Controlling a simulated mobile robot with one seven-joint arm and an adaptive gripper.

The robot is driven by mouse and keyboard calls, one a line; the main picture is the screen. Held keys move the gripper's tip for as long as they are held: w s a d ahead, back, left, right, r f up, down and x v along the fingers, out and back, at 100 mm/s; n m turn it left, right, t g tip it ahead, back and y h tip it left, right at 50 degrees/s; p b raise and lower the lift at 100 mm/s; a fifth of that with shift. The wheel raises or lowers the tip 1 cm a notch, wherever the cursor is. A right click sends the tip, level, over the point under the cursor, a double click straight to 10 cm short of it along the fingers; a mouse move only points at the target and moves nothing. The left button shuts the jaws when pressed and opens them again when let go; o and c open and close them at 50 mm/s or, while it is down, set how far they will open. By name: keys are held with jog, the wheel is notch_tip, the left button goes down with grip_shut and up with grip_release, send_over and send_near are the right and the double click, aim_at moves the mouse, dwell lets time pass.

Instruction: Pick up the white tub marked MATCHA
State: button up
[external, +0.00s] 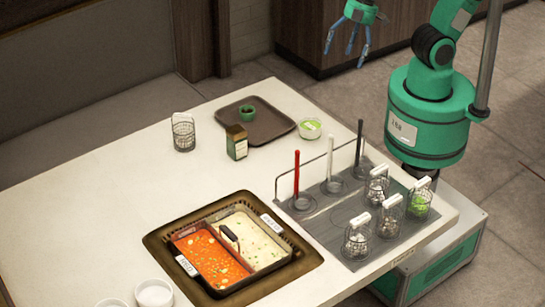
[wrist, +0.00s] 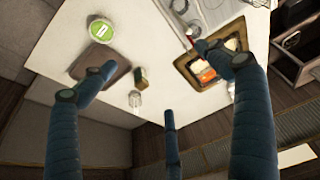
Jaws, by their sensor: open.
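A low white tub (external: 310,128) with a green top stands on the white table, just right of the dark tray. It also shows at the upper left of the wrist view, as a round tub (wrist: 101,32) with a green and white face. Its lettering is too small to read. My gripper (external: 346,48) hangs in the air beyond the table's far edge, above and right of the tub, with its blue fingers spread and nothing between them. In the wrist view the dark blue fingers (wrist: 150,65) are wide apart, and the tub lies near the left fingertip.
A brown tray (external: 262,132) holds a green cup (external: 247,113). A small green and tan box (external: 237,142) and a wire basket (external: 183,136) stand nearby. A grey mat (external: 322,228) bears ladles and several wire baskets. A divided pot (external: 228,292) sits in front.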

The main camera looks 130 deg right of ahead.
jog(key=w+d+f+g, duration=0.1)
jog(key=w+d+f, duration=0.1)
jog(key=d+f, duration=0.8)
jog(key=n+g+p, duration=0.1)
jog(key=g, duration=0.1)
send_over(309, 127)
jog(key=a, duration=0.2)
notch_tip(309, 127, down, 16)
jog(key=r, duration=0.1)
jog(key=shift+w+a+f, duration=0.2)
jog(key=shift+w+f, duration=0.05)
jog(key=shift+w, duration=0.1)
jog(key=shift+w+a+f+b, duration=0.15)
jog(key=shift+f+b, duration=0.15)
jog(key=shift+f, duration=1.1)
jog(key=shift+w+d+f+b, duration=0.1)
jog(key=shift+w+f+b, duration=0.2)
jog(key=shift+f, duration=1.15)
jog(key=shift+w+a+f+b, duration=0.1)
jog(key=shift+f+b, duration=0.25)
jog(key=shift+f, duration=1.05)
jog(key=shift+w+f+b, duration=0.15)
jog(key=shift+f+b, duration=0.3)
jog(key=shift+f, duration=0.85)
jog(key=shift+w+f+b, duration=0.15)
jog(key=shift+f+b, duration=0.3)
jog(key=shift+f, duration=0.85)
